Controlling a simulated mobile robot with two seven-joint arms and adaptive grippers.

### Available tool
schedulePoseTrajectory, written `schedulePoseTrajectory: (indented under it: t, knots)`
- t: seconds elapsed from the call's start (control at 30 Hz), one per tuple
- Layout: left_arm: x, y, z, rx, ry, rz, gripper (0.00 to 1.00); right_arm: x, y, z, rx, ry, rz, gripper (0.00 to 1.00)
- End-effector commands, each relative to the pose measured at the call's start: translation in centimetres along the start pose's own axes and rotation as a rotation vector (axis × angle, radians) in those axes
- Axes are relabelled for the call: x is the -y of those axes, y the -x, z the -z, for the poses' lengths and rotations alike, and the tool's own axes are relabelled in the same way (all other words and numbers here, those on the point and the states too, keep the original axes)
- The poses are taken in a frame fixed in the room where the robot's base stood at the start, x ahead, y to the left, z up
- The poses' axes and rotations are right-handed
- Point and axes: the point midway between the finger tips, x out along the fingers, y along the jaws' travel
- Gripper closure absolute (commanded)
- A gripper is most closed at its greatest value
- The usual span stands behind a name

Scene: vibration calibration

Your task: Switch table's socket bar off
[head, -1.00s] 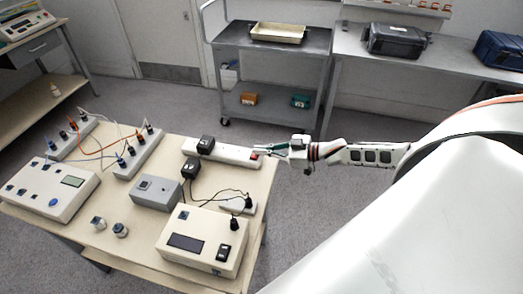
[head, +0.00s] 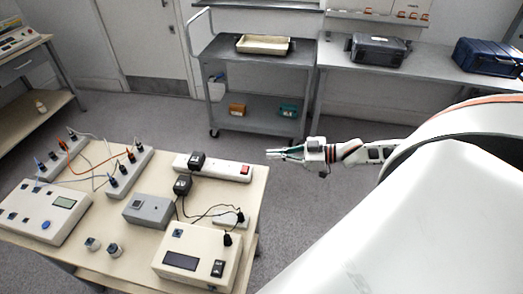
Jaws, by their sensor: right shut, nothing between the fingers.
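The table's socket bar (head: 222,170) is a white strip along the far right edge of the wooden table (head: 140,229). A black plug adapter (head: 197,161) sits in its left part. Its red switch (head: 246,170) is at the right end and fully in view; I cannot tell its position. My right gripper (head: 270,154) is shut and empty. It is apart from the bar, to the right of the red switch and past the table's edge. My left gripper is not in view.
A cream instrument box (head: 197,258), a grey box (head: 149,211) and a white meter panel (head: 45,210) stand on the table. Black cables (head: 205,215) run near the bar. A grey cart (head: 248,62) stands behind, with open floor between.

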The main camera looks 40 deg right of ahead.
Motion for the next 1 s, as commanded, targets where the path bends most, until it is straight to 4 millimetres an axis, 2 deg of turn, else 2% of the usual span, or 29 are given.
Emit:
schedulePoseTrajectory:
  t: [0.1, 0.23, 1.0]
  knots:
    - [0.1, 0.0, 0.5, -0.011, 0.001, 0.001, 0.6, 0.0, 1.1, -0.1, 0.002, 0.001, 0.001, 1.0]
    - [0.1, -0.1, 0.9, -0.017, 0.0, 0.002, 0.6, -0.1, 1.6, 0.0, 0.0, 0.0, 0.0, 1.0]
    - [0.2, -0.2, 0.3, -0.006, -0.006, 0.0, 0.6, -0.1, 1.7, 0.0, 0.0, 0.0, 0.0, 1.0]
